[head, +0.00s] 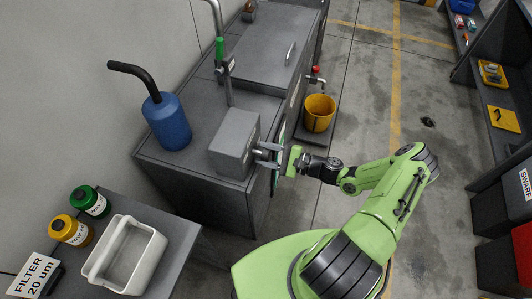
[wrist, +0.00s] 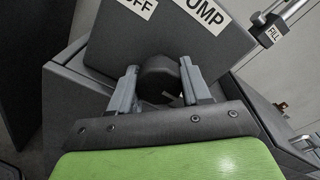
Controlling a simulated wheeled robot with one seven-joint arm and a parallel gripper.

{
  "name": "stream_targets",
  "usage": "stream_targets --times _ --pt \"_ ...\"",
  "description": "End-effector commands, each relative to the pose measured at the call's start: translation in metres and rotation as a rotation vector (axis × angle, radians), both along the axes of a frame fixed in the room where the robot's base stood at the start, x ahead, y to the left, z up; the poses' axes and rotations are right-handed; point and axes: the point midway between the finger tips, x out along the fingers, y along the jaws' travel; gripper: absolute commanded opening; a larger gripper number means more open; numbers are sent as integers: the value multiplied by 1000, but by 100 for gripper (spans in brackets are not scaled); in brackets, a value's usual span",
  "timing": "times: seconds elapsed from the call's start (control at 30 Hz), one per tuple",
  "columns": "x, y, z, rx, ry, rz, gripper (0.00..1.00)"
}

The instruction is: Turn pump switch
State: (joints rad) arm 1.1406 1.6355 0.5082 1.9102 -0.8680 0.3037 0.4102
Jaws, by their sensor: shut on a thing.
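The pump switch is a black round knob (wrist: 157,77) on the face of a grey box (head: 232,148). In the wrist view the box face (wrist: 150,38) carries white labels reading "PUMP" and, partly cut off, "OFF". My gripper (head: 261,155) reaches the box from the right in the head view. Its two grey fingers (wrist: 158,68) are on either side of the knob, shut on it. In the head view the knob is hidden by the fingers and the box. The knob's pointer direction cannot be told.
The box stands on a dark cabinet (head: 175,172) with a blue can (head: 167,122) and a green-handled pipe (head: 220,50). A yellow bucket (head: 319,113) is under a red-handled tap (head: 315,71). A white tray (head: 126,257) is front left. Floor on the right is open.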

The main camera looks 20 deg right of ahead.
Motion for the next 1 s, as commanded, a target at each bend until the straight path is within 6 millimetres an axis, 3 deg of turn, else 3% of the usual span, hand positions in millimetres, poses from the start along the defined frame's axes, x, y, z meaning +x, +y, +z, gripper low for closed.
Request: stream_targets --times 0.33,0.37,0.5,0.87,1.0 --pt "0 -1 -1 -2 4 -2 17" --pt "0 -1 -1 -2 4 -2 50" --pt "0 -1 -1 -1 3 -1 72" --pt "0 0 0 0 1 -1 72" --pt "-5 -8 0 -1 1 -3 72"
